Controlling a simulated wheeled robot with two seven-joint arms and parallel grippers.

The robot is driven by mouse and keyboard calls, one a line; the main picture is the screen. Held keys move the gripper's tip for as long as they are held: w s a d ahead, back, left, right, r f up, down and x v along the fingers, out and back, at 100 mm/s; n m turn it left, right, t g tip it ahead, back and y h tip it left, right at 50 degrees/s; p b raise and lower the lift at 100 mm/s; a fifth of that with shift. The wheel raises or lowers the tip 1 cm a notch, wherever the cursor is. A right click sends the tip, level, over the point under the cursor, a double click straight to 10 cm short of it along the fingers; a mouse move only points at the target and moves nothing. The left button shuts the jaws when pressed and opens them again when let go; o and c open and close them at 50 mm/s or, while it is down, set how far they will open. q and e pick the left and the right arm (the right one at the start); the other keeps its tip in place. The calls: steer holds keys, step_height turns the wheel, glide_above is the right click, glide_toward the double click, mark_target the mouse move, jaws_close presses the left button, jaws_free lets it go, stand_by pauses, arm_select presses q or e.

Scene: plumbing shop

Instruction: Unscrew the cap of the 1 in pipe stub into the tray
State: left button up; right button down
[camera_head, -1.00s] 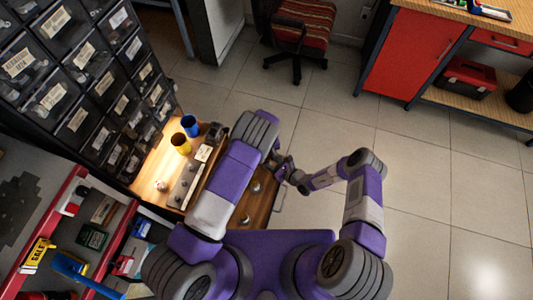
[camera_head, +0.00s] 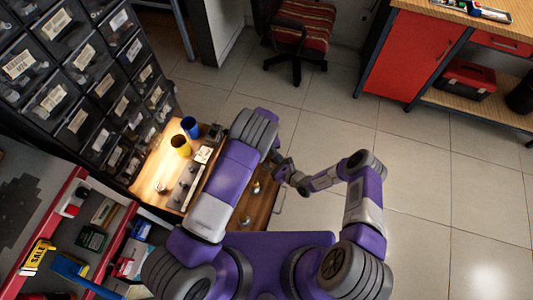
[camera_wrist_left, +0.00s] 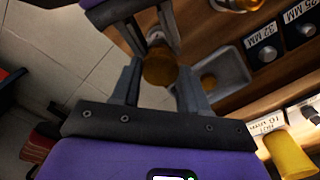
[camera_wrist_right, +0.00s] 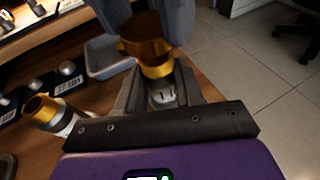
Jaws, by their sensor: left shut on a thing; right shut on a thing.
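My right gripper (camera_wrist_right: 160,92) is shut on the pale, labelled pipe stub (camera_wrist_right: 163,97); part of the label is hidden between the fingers. The brass cap (camera_wrist_right: 142,42) is above the stub's brass end (camera_wrist_right: 156,70), in line with it. My left gripper (camera_wrist_left: 160,80) is shut on the cap, which shows as dark brass in the left wrist view (camera_wrist_left: 159,66). I cannot tell whether cap and stub are still threaded together. In the head view the right gripper (camera_head: 299,184) meets the left one beyond the bench edge. The grey tray (camera_wrist_right: 103,62) is close by on the bench.
Another brass-ended stub (camera_wrist_right: 45,110) stands on the wooden bench, beside dark size-marked blocks (camera_wrist_right: 67,75). A yellow cup (camera_head: 181,145) and a blue cup (camera_head: 190,126) stand at the bench's far end. Drawers (camera_head: 85,80) rise at left.

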arm_select(q)
steer(key=shift+r, duration=2)
arm_select(e)
steer(key=c, duration=0.6)
jaws_free()
steer(key=shift+c, duration=0.2)
arm_select(q)
steer(key=shift+r+p, duration=0.85)
steer(key=shift+p, duration=0.05)
arm_select(e)
steer(key=v, duration=1.2)
